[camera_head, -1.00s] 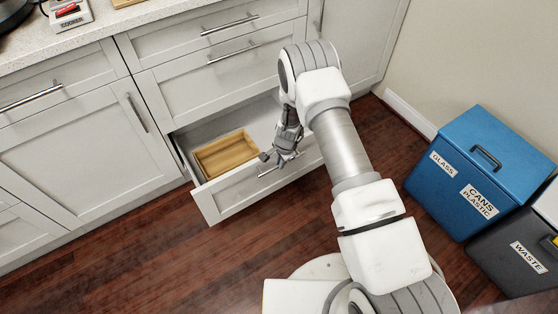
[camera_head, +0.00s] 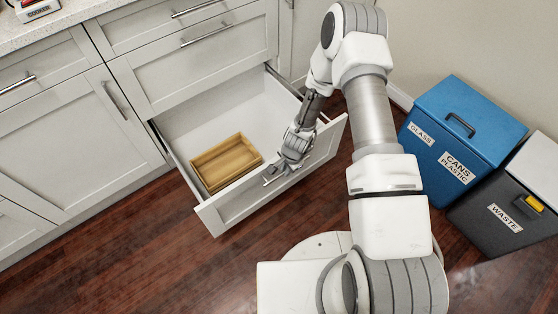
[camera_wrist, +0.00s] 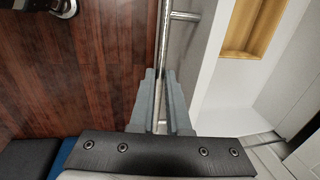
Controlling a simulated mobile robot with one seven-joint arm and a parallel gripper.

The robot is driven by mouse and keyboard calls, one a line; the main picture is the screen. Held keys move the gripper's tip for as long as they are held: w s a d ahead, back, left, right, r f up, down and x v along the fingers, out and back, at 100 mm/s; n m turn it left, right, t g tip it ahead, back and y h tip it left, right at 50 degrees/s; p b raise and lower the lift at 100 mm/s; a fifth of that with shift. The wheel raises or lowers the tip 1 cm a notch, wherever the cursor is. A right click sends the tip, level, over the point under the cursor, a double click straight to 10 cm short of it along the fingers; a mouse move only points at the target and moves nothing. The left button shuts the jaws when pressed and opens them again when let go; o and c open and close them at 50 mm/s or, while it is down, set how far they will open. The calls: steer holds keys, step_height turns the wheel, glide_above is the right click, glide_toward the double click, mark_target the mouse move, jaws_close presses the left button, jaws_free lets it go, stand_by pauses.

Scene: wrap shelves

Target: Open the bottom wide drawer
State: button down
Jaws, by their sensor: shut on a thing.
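The bottom wide drawer (camera_head: 235,207) is pulled well out of the cabinet, its inside showing. A wooden tray (camera_head: 226,163) lies in it; part of the tray shows in the wrist view (camera_wrist: 237,54). The drawer's bar handle (camera_wrist: 164,50) runs along its front. My gripper (camera_head: 275,172) is at the drawer front. In the wrist view its two fingers (camera_wrist: 161,105) stand on either side of the handle bar, closed on it. My wrist and fingers hide part of the handle in the head view.
Closed drawers (camera_head: 190,57) with bar handles are above, and a closed cabinet door (camera_head: 75,140) is at left. A blue bin (camera_head: 460,125) and a dark waste bin (camera_head: 500,205) stand at right. Wooden floor (camera_head: 120,240) is clear in front of the drawer.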

steer(key=shift+s+d, duration=0.4)
steer(key=shift+s, duration=0.05)
steer(key=c, duration=0.9)
jaws_free()
steer(key=s+r+p, duration=0.1)
steer(key=r, duration=0.4)
steer(key=s+d+r+p, duration=0.1)
steer(key=r+p, duration=0.1)
steer(key=r, duration=0.4)
steer(key=s+d+r+p, duration=0.1)
steer(key=r+p, duration=0.1)
steer(key=r, duration=0.4)
steer(key=shift+w+a, duration=0.1)
